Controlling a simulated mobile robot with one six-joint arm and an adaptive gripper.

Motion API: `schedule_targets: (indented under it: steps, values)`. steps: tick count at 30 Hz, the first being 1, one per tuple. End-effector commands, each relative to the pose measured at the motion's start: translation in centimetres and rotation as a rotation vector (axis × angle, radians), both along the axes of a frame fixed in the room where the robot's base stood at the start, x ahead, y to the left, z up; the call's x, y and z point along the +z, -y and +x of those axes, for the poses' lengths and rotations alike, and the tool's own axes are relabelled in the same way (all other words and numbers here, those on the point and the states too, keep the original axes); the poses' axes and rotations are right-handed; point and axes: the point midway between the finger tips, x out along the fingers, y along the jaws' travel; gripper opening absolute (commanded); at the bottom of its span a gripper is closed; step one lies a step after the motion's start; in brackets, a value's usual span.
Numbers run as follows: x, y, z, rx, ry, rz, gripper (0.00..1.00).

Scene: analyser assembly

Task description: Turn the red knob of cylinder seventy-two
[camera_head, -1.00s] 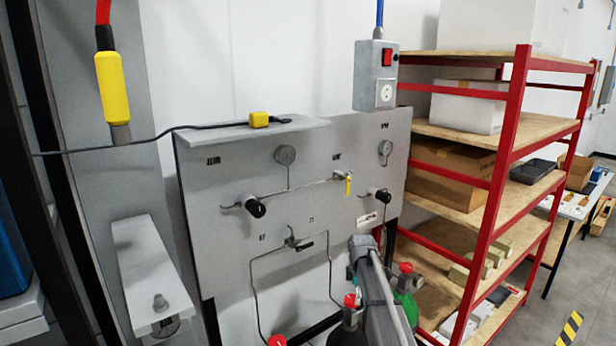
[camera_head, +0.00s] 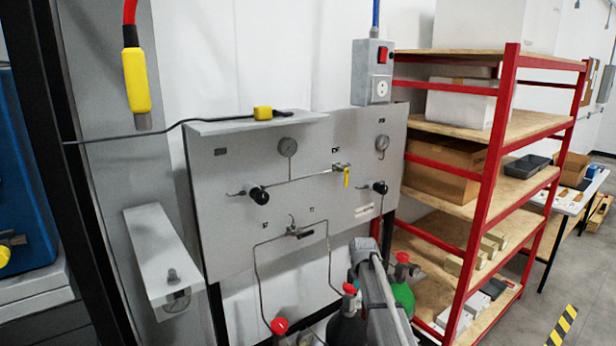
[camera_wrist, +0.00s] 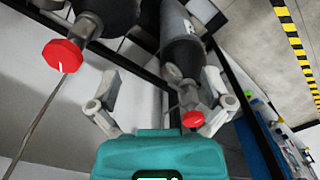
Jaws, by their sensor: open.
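Several gas cylinders with red knobs stand below the panel; I cannot read which is seventy-two. In the head view, red knobs show at the lower left (camera_head: 279,326), in the middle (camera_head: 350,288) and on the green cylinder (camera_head: 403,294). My gripper (camera_wrist: 161,90) is open and empty in the wrist view. One red knob (camera_wrist: 193,119) on a dark cylinder (camera_wrist: 184,58) appears between its fingers, close to the right finger; contact cannot be told. Another red knob (camera_wrist: 63,56) lies outside the left finger. My arm hides part of the cylinders in the head view.
A grey panel (camera_head: 225,200) with gauges and black knobs stands behind the cylinders. A red-framed shelf (camera_head: 497,130) with boxes stands to the right. Floor with yellow-black tape (camera_head: 562,325) is open at the lower right.

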Motion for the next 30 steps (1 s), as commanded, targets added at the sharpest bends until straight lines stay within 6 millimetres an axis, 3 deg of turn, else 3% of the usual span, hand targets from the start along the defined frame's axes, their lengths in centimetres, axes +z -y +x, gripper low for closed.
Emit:
schedule_targets:
  steps: [8, 14, 30]
  values:
    - [-1.3, 0.1, -3.4, -0.144, 0.0, 0.0, 1.0]
    - [-2.6, 0.2, -7.1, -0.313, 0.0, -0.001, 1.0]
    - [-7.8, 0.6, -22.3, -1.054, 0.0, -0.003, 1.0]
